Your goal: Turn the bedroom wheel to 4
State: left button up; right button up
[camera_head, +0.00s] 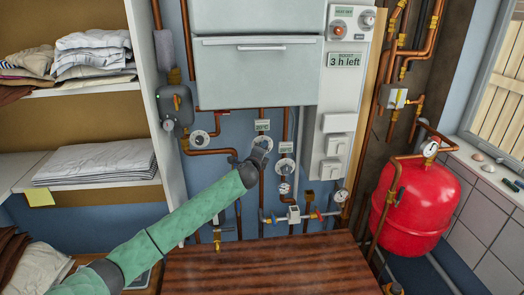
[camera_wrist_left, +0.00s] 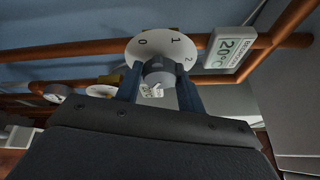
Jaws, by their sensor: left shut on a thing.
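A white dial wheel (camera_head: 265,141) sits on a copper pipe on the blue wall, below a small display (camera_head: 262,125). In the left wrist view the dial (camera_wrist_left: 147,46) shows the numbers 0, 1 and 2, and the display beside it (camera_wrist_left: 229,50) reads 20°C. The display's small lettering is too small to read. My left gripper (camera_head: 257,156) reaches the wheel from below left. In the left wrist view its two fingers are on either side of the grey knob (camera_wrist_left: 159,68), shut on it. My right gripper is not in view.
A similar wheel (camera_head: 199,139) is to the left and another (camera_head: 285,167) to the lower right, close to my gripper. Shelves with folded laundry (camera_head: 93,160) stand left. A red tank (camera_head: 409,210) is right, a wooden top (camera_head: 270,268) below.

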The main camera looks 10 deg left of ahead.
pick_arm(q)
jog(key=o, duration=1)
jog(key=shift+c, duration=0.2)
jog(key=shift+d, duration=0.1)
